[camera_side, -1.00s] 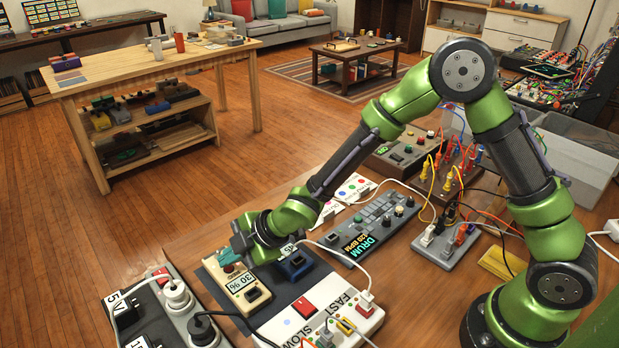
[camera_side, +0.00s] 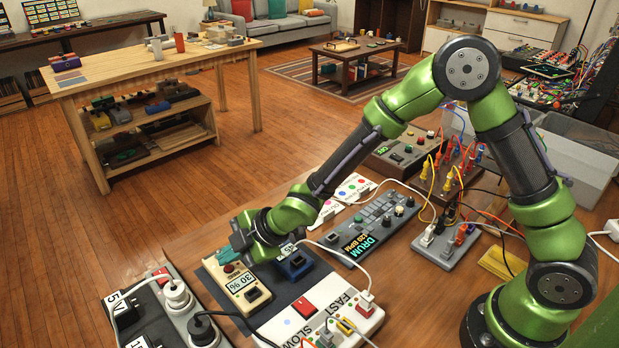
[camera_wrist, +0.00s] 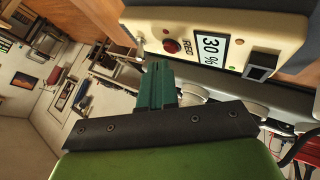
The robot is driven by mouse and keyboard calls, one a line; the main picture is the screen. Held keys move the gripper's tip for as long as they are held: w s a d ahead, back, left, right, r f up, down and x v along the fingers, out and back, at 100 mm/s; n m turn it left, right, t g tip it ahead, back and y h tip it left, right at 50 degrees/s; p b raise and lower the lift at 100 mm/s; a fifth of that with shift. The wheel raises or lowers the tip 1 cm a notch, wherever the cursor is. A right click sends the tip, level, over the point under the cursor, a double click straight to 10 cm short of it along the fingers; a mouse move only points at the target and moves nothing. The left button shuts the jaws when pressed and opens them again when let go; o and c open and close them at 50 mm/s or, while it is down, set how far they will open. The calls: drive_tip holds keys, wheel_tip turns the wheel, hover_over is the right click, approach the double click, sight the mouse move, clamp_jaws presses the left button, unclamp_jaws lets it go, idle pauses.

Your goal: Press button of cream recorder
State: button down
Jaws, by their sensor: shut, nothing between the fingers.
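The red button also shows in the side view (camera_side: 229,268). My gripper (camera_wrist: 157,66) is shut and empty, its teal fingers together. In the wrist view the fingertips are just below and left of the red button. In the side view my gripper is over the button end of the recorder. I cannot tell whether the fingertips touch it.
A blue device (camera_side: 296,264) sits close beside the recorder. A white FAST/SLOW box (camera_side: 318,315) with a red switch stands to the right, and a power strip (camera_side: 160,305) with plugs to the left. A grey DRUM unit (camera_side: 372,228) lies behind. Cables cross the bench.

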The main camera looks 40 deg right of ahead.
sight(233, 271)
wheel_tip(233, 271, up, 6)
idle(0.8)
